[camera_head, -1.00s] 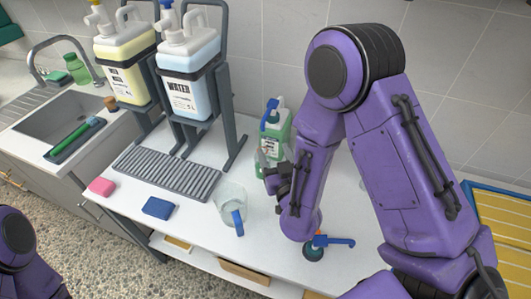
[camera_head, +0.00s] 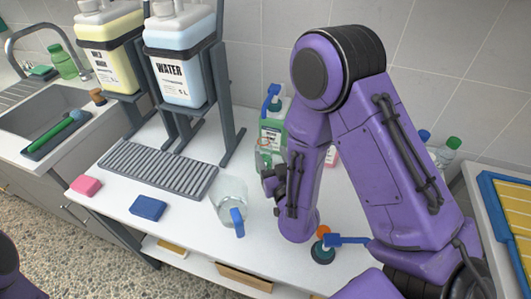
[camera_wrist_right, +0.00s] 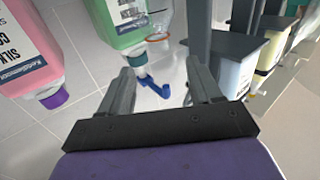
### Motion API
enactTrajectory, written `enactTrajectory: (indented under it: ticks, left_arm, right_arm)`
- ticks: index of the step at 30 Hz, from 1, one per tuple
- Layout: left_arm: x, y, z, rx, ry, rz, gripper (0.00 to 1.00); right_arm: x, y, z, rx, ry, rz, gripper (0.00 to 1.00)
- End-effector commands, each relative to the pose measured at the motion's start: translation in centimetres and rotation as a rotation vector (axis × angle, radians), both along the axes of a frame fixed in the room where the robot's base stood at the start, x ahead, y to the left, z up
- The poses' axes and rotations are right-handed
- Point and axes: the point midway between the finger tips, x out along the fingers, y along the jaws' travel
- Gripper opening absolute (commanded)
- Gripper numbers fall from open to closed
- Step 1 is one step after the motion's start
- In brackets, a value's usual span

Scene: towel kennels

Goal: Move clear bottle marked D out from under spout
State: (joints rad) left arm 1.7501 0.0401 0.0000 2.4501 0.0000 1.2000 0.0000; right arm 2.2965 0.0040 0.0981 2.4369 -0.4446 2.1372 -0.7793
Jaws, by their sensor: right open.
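A small clear bottle (camera_head: 262,156) seems to stand in front of the green pump bottle (camera_head: 272,130), partly hidden by my right gripper; I cannot read a D on it. In the right wrist view, a clear vessel with an orange ring (camera_wrist_right: 158,22) shows beside the green bottle (camera_wrist_right: 118,25); I cannot tell if it is the same bottle. My right gripper (camera_head: 272,184) is open, fingers apart and empty (camera_wrist_right: 160,72). The green bottle's blue pump spout (camera_wrist_right: 152,86) shows between the fingers, farther off. Only a purple part of my left arm shows at the lower left.
Water (camera_head: 180,70) and yellow (camera_head: 108,55) jugs stand on a rack above a grey drain grate (camera_head: 158,172). A clear jug with a blue handle (camera_head: 229,197), a blue sponge (camera_head: 148,208) and a blue-spouted pump top (camera_head: 325,250) are near the counter front. A pink bottle (camera_wrist_right: 28,48) is beside the green one.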

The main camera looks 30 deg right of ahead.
Motion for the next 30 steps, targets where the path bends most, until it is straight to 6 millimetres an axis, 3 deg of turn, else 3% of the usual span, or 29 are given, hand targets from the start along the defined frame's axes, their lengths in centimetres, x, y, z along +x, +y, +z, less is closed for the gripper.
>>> enactTrajectory:
  ticks: [15, 21, 29, 30]
  left_arm:
    - [0.0, 0.0, 3.0, 0.000, 0.000, 0.000, 0.63]
    - [0.0, 0.0, 3.2, 0.000, 0.000, 0.000, 0.63]
    - [0.0, 0.0, 3.2, 0.000, 0.000, 0.000, 0.63]
    - [0.0, 0.0, 3.2, 0.000, 0.000, 0.000, 0.63]
  right_arm:
    - [8.6, -1.9, 0.3, 0.002, -0.001, 0.000, 0.64]
    - [9.9, -2.2, 0.1, 0.001, -0.001, 0.002, 0.64]
    - [10.0, -2.1, 0.0, 0.000, -0.001, 0.003, 0.64]
    - [10.0, -2.1, 0.0, 0.000, -0.001, 0.003, 0.51]
